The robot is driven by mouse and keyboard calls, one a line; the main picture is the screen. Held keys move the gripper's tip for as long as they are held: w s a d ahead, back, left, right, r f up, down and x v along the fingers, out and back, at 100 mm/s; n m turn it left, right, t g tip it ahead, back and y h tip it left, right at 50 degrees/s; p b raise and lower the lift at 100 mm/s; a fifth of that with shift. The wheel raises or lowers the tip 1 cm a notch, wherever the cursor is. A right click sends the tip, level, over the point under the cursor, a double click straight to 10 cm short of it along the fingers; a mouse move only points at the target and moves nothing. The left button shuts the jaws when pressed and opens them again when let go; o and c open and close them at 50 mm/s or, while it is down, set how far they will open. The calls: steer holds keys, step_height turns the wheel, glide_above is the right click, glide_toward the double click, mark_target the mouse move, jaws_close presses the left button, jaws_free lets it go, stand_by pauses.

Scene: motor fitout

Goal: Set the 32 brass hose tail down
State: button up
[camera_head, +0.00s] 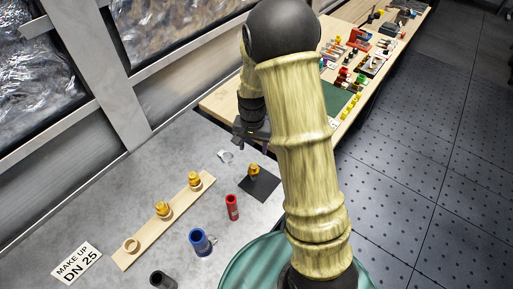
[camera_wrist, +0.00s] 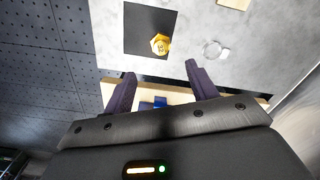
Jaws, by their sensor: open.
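A brass hose tail (camera_head: 254,170) stands on a black square mat (camera_head: 262,188) on the grey bench. It also shows in the wrist view (camera_wrist: 160,44), near the mat's right edge, with its hex part visible. No size marking can be read. My gripper (camera_wrist: 159,74) is open and empty. Its two dark fingers are apart from the hose tail, which lies beyond their tips. In the head view my gripper (camera_head: 250,132) hangs above and behind the mat, partly hidden by my arm.
A wooden strip (camera_head: 180,202) holds two brass fittings (camera_head: 193,180) and a ring-like spot. A clear ring (camera_head: 226,156) lies near the mat. A cluttered wooden table adjoins.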

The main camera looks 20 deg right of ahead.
steer(key=s+r+n+t, duration=0.1)
steer(key=s+r+n, duration=0.2)
steer(key=s+r, duration=0.2)
steer(key=s+r+n+t, duration=0.1)
steer(key=s+r+n, duration=0.2)
steer(key=s, duration=0.7)
step_height(320, 180, up, 3)
steer(key=shift+d+f+t, duration=0.15)
steer(key=shift+f+t, duration=0.05)
steer(key=shift+t, duration=0.1)
steer(key=shift+w, duration=0.1)
